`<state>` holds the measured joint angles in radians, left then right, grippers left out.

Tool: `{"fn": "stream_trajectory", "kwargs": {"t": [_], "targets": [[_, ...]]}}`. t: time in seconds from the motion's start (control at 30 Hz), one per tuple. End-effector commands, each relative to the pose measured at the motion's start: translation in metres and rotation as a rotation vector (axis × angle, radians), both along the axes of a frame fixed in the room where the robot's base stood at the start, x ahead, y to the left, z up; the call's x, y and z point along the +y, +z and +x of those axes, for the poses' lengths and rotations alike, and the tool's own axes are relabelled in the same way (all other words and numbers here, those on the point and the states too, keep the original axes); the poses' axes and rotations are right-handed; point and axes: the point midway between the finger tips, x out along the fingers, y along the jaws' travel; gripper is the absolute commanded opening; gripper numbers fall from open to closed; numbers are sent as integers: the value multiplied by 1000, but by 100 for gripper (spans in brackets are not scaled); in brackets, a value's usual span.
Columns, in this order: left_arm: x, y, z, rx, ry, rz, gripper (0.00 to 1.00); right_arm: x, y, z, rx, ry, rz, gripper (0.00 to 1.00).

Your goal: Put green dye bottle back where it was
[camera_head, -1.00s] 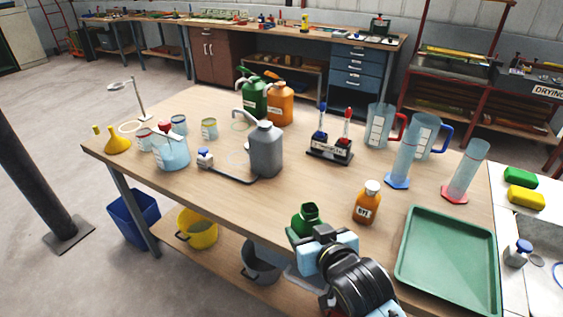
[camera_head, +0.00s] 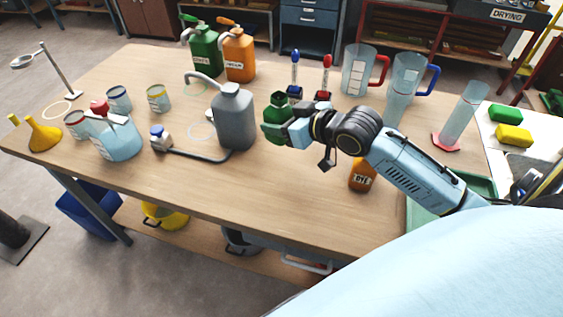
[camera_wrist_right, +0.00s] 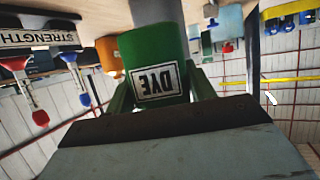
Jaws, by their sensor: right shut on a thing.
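A green dye bottle (camera_head: 277,122) is held in my right gripper (camera_head: 290,130) over the middle of the table, just right of the grey jug (camera_head: 236,118). In the right wrist view the bottle (camera_wrist_right: 157,60) sits between the fingers, its DYE label upside down. My right gripper is shut on it. I cannot tell whether its base touches the table. An orange dye bottle (camera_head: 362,174) stands on the table below my right arm. My left gripper is not in view.
A rack with blue and red droppers stands behind the bottle; its red dropper (camera_head: 325,78) is close. Measuring jugs (camera_head: 358,70) and cylinders (camera_head: 464,112) stand to the right. A green tray (camera_head: 420,222) lies partly under my arm. The front middle table is clear.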

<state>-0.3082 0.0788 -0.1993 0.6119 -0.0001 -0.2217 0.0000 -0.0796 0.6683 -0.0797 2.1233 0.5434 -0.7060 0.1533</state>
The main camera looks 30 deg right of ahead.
Motion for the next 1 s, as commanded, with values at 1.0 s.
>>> {"fn": "stream_trajectory", "kwargs": {"t": [1.0], "targets": [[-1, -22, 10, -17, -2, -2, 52, -8, -95, 3, 0, 12, 0, 22]]}}
